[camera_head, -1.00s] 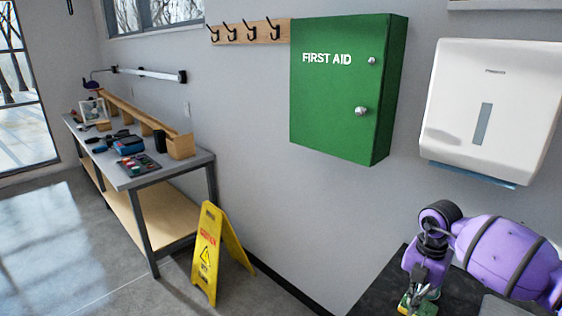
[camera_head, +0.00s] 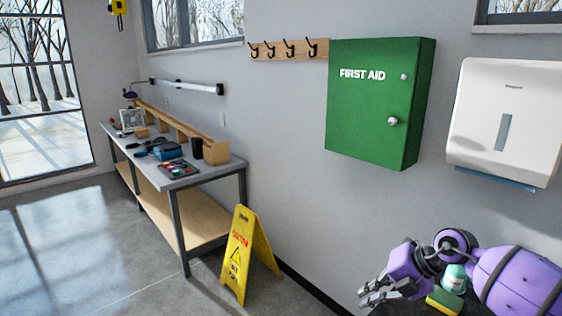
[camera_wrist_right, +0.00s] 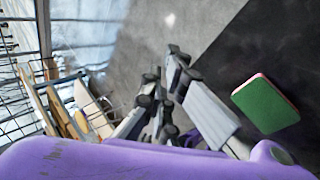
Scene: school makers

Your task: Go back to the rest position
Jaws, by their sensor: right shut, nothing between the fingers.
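My right gripper (camera_head: 372,294) is at the lower right of the head view, at the end of my purple arm, pointing left. It is shut and empty, over the left side of a black surface. In the right wrist view its grey fingers (camera_wrist_right: 166,95) show with nothing between them. A yellow and green sponge (camera_head: 443,302) lies to the right of the gripper, apart from it. My left gripper is not in view.
A teal bottle (camera_head: 454,278) stands behind the sponge, close to my right arm. A green first aid cabinet (camera_head: 372,115) and white dispenser (camera_head: 503,120) hang on the wall. A yellow wet-floor sign (camera_head: 240,255) stands by the workbench (camera_head: 190,182). Open floor lies at left.

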